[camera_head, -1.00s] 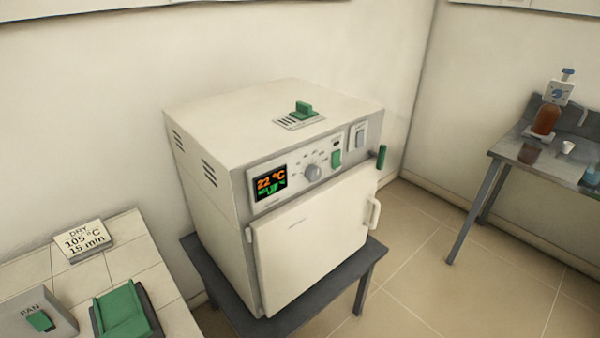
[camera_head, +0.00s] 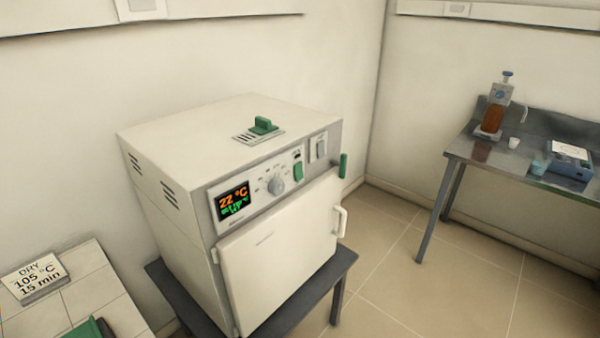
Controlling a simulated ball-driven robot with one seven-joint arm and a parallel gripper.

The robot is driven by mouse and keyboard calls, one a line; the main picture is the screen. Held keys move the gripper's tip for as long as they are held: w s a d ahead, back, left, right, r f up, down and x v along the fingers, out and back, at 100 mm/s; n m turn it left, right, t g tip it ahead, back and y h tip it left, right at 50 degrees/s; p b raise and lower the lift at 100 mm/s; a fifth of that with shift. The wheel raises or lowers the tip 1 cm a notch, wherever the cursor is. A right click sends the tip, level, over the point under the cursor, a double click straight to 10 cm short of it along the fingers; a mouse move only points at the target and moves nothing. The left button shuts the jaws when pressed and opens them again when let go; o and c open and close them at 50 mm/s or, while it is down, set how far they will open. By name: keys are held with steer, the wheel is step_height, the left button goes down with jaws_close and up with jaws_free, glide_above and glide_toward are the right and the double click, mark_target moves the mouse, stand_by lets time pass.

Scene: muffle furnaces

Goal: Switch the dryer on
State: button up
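The dryer (camera_head: 160,215) is a cream box oven on a dark stand, with its door (camera_head: 275,255) shut. Its front panel has a display (camera_head: 234,202) reading 22 °C in orange with green characters below. Right of the display are a round grey knob (camera_head: 276,186), a green switch (camera_head: 298,171) and a pale rocker switch (camera_head: 320,148). I cannot tell the switch positions. A green lever (camera_head: 343,166) stands at the panel's right end. A green vent slider (camera_head: 263,125) sits on top. My gripper is not in view.
A card (camera_head: 35,277) reading "DRY 105 °C 15 min" stands on a tiled bench (camera_head: 88,278) at lower left. A dark metal table (camera_head: 500,165) with a brown bottle (camera_head: 493,118) and a blue device (camera_head: 569,160) is at right. The floor (camera_head: 440,290) between is clear.

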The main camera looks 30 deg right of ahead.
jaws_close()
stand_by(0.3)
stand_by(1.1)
